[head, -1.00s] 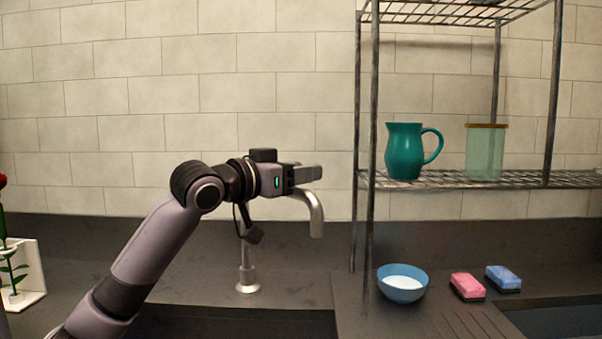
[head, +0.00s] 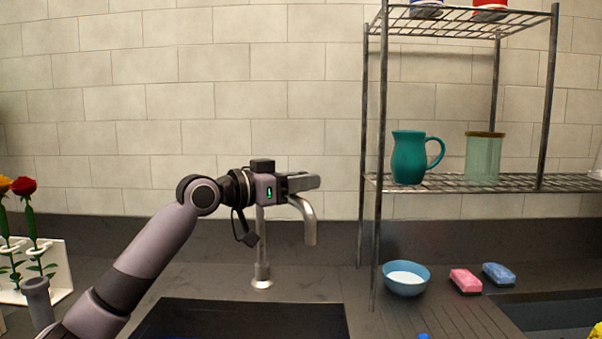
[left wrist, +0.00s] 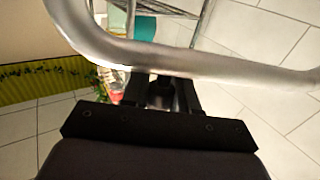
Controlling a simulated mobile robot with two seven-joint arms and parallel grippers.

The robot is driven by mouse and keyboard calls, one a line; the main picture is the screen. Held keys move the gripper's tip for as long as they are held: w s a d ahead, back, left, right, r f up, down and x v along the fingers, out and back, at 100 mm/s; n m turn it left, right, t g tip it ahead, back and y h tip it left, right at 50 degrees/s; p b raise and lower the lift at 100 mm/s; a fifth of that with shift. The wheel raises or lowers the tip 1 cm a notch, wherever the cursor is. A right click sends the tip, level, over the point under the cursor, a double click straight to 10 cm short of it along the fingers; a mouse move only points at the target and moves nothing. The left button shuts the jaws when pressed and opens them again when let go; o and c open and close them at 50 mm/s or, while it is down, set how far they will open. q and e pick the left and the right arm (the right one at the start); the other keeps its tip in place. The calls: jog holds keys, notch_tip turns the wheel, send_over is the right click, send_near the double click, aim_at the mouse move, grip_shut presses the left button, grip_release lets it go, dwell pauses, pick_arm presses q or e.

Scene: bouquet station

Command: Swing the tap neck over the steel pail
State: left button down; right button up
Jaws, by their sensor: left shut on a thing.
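The silver tap (head: 262,273) stands on the counter behind the dark sink. Its neck (head: 309,225) bends over to the right, with the outlet pointing down. My left gripper (head: 300,182) is shut on the upper part of the neck, partly hiding it. In the left wrist view the neck (left wrist: 130,52) crosses the picture as a thick bright tube in front of the gripper (left wrist: 160,92); the grip itself is partly hidden. I cannot make out a steel pail for certain. My right gripper is not in view.
The dark sink (head: 240,318) lies in front of the tap. A wire shelf (head: 376,215) stands to its right, bearing a teal jug (head: 409,158) and a glass jar (head: 484,158). A blue bowl (head: 404,286) and sponges are right. A grey cylinder (head: 38,300) and flowers are left.

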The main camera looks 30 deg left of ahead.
pick_arm(q)
jog(key=shift+s+a+f+m+g+h, duration=0.1)
jog(key=shift+s+a+m+g+h, duration=0.2)
jog(key=shift+s+m+h, duration=0.3)
jog(key=s+a+m+g+h+b, duration=0.2)
jog(key=s+a+h+b, duration=0.1)
jog(key=s, duration=0.3)
jog(key=shift+a+f+g+h+b, duration=0.15)
jog(key=shift+a+g+h+b, duration=0.2)
jog(key=shift+a, duration=0.5)
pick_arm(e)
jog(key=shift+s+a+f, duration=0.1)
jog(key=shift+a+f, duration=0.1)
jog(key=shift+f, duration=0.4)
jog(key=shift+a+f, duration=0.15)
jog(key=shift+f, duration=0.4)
pick_arm(q)
jog(key=shift+m, duration=0.3)
jog(key=c, duration=1)
grip_release()
jog(key=shift+o, duration=0.3)
jog(key=shift+s, duration=0.15)
jog(key=shift+a, duration=0.1)
jog(key=shift+r, duration=0.2)
